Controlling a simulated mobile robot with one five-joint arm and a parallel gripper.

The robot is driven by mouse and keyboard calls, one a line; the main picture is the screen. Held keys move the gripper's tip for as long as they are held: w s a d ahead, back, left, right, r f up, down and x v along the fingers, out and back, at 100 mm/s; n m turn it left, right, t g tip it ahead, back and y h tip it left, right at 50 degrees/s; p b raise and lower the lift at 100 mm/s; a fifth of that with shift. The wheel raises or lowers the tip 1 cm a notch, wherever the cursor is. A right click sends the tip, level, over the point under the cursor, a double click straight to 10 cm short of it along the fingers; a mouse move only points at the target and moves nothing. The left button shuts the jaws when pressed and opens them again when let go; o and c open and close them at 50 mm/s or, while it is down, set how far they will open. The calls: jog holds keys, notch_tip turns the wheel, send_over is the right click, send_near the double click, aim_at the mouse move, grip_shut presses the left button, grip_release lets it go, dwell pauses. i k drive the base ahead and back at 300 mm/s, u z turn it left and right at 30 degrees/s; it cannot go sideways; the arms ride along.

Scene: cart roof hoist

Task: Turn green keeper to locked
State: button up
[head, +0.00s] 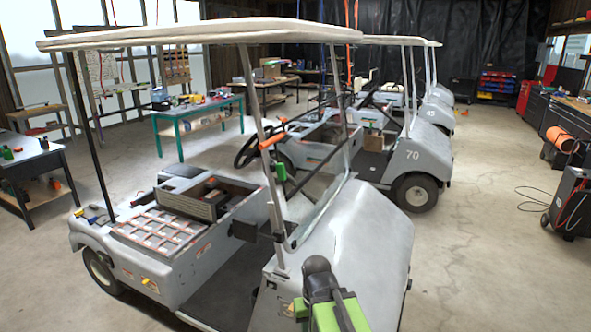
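The green keeper (281,172) appears as a small upright green piece by the front roof post of the nearest cart (385,225). An orange piece (272,141) sits just above it, across the same post. At this size I cannot tell which way the keeper is turned. My gripper (322,285), in black and bright green, is at the bottom centre, in front of the cart's nose. It is below and apart from the keeper. Its fingertips cannot be made out, so whether it is open or shut does not show.
The cart's pale roof (190,33) spans overhead on thin posts. The steering wheel (258,147) and an open box (205,197) lie behind the post. More carts, one marked 70 (412,155), stand behind. A dark workbench (30,165) is at left; open floor (490,260) is at right.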

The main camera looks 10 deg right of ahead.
aim_at(279, 167)
jog(key=u, duration=0.1)
jog(key=i, duration=1)
jog(key=z, duration=0.05)
